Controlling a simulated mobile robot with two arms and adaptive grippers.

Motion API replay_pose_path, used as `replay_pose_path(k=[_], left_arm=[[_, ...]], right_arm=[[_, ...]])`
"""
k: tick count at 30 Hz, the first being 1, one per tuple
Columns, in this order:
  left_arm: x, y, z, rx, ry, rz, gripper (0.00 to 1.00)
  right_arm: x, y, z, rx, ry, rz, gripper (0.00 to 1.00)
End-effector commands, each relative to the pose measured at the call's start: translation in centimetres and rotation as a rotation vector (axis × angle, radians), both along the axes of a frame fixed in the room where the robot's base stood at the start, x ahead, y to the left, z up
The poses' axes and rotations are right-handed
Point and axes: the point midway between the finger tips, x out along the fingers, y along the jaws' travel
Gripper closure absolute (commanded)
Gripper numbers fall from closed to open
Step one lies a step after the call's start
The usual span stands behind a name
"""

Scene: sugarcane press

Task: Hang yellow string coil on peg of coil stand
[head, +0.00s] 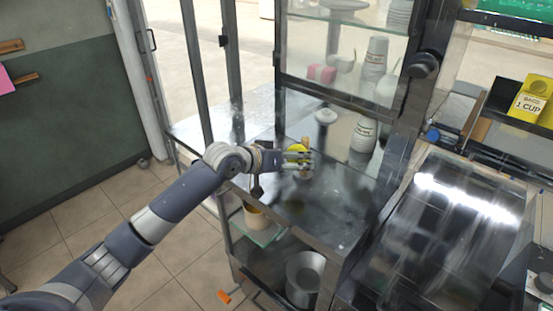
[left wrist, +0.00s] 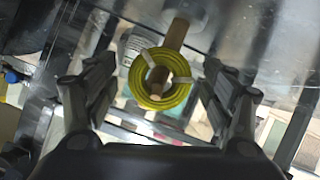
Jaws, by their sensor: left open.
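The yellow string coil (left wrist: 138,84) is a ring with pale ties, between my open left fingers in the left wrist view. The coil stand (left wrist: 176,34) shows as a wooden post beyond the ring's top edge, and wood also shows through the ring's hole. The coil appears to be around the peg, and the fingers look apart from it. In the head view, my left gripper (head: 308,158) is over the metal counter, with the yellow coil (head: 296,148) partly hidden behind it. My right gripper is not in view.
Cup stacks (head: 364,134) and a small white bowl (head: 326,116) stand behind the gripper, near the glass cabinet. The metal counter (head: 335,215) is clear in front. A shelf below holds a tan container (head: 255,217) and a metal pot (head: 304,275).

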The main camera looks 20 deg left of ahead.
Motion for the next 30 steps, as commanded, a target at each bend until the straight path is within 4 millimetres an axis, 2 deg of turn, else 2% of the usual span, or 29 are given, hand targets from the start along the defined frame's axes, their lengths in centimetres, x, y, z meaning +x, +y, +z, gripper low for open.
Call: replay_pose_path(k=[12,18,23,26,29,30], left_arm=[[-6.3,3.1,3.3,0.004,0.002,-0.001,0.24],[-7.8,3.8,4.3,0.002,0.002,0.0,0.24],[-8.1,3.9,4.4,0.001,0.003,0.0,0.24],[-8.6,3.4,3.3,0.013,0.014,-0.009,0.24],[-10.2,2.0,0.3,0.052,0.051,-0.031,0.24],[-11.3,1.2,-1.4,0.075,0.072,-0.042,0.24]], right_arm=[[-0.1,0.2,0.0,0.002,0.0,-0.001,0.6],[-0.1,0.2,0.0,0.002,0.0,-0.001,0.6],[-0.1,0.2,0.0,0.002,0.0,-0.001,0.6],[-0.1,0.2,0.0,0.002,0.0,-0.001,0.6],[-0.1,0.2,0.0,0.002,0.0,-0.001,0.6],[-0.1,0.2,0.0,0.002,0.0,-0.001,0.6]])
